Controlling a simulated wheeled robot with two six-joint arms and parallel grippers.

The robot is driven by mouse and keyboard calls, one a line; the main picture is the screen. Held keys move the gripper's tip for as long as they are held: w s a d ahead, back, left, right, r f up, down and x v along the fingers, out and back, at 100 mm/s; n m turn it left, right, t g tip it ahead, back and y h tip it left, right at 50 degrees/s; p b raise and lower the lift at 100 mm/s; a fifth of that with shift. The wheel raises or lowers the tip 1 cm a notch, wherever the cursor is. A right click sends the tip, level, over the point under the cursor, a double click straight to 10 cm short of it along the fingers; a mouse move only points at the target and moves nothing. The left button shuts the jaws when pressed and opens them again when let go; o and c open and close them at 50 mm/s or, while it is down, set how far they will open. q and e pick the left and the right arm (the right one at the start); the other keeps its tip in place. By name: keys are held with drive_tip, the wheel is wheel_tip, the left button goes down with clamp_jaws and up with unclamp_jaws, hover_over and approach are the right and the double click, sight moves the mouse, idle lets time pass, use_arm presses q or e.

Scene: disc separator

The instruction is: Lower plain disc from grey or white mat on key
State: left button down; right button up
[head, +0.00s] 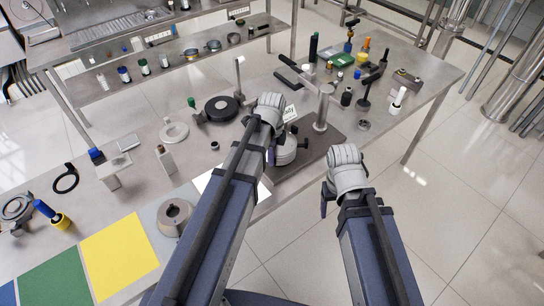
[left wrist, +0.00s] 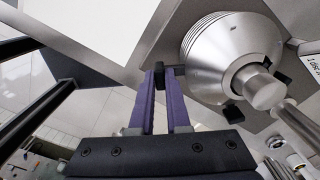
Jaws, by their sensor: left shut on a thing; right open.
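My left gripper (left wrist: 163,82) is shut on a small black tab at the near rim of a silver conical disc, which I take as the plain disc (left wrist: 215,50). Several fine rim edges show along its left side. A round metal shaft (left wrist: 265,90) stands at its centre. In the head view the silver disc stack (head: 286,154) is partly covered by my left wrist. I cannot see the key, or tell whether the disc is seated or held above. My right gripper (head: 326,196) is open and empty, apart to the right. A white mat (head: 203,183) and grey mat (head: 150,217) lie left.
A post (head: 321,110) rises from the dark base plate (head: 325,141) right of the stack. A yellow mat (head: 119,258) and green mat (head: 58,284) lie at the lower left. A black ring (head: 221,108) and white ring (head: 174,132) lie behind. Bottles and tools crowd the far right.

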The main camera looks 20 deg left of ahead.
use_arm(q)
drive_tip(key=c, duration=0.8)
unclamp_jaws()
wheel_tip(320, 180, up, 8)
drive_tip(key=p, duration=0.8)
drive_tip(key=shift+f, duration=0.1)
